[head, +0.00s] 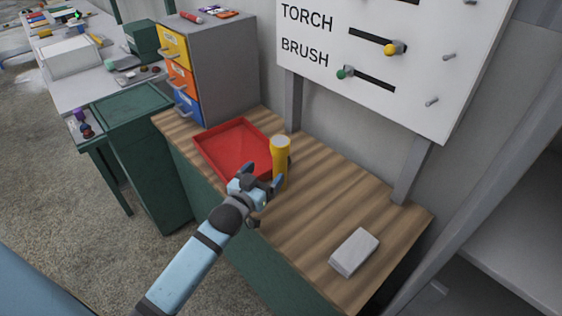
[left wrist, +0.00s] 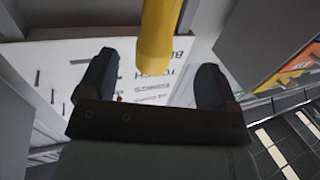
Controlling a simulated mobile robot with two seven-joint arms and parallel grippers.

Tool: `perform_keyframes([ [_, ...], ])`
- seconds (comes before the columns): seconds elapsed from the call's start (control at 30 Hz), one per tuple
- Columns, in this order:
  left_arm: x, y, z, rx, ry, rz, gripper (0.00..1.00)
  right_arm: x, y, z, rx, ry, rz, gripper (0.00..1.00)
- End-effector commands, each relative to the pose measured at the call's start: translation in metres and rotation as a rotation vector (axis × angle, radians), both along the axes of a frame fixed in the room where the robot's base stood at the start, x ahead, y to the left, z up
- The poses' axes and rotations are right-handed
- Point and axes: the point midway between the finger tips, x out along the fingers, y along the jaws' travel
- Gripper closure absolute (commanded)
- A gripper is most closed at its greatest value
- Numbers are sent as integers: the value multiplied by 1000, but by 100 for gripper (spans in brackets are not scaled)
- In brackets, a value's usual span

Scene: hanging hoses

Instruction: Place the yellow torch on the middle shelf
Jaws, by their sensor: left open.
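The yellow torch (head: 280,158) stands upright on the wooden workbench, beside the red tray's right edge, with a pale cap on top. My left gripper (head: 262,177) is open close to the torch, low on its near side. In the left wrist view the torch (left wrist: 156,38) comes down from the top edge to between the two open fingers (left wrist: 153,82). I cannot tell whether a finger touches it. At the right of the head view is part of a grey shelf unit (head: 515,235); which level shows is unclear. My right gripper is out of view.
The red tray (head: 215,162) lies empty on the workbench (head: 310,228). A grey drawer cabinet (head: 232,75) stands at its left end, and a white-grey block (head: 354,252) lies at the right. A white board (head: 415,30) on posts stands behind. The bench middle is clear.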

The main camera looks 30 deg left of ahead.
Motion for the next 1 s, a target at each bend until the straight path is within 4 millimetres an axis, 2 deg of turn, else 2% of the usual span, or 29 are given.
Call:
perform_keyframes([
  [0.1,19,0,1,1,0,0,16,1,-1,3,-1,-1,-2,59],
  [0.33,35,-1,0,1,1,0,16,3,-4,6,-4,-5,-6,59],
  [0.6,74,-4,-1,1,1,-1,16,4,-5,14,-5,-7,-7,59],
  [0.9,80,-5,-2,1,1,-2,16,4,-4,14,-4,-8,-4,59],
  [0.93,80,-5,-2,1,2,-2,18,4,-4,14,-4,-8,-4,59],
  [1.0,80,-5,-2,1,2,-2,34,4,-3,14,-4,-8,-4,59],
])
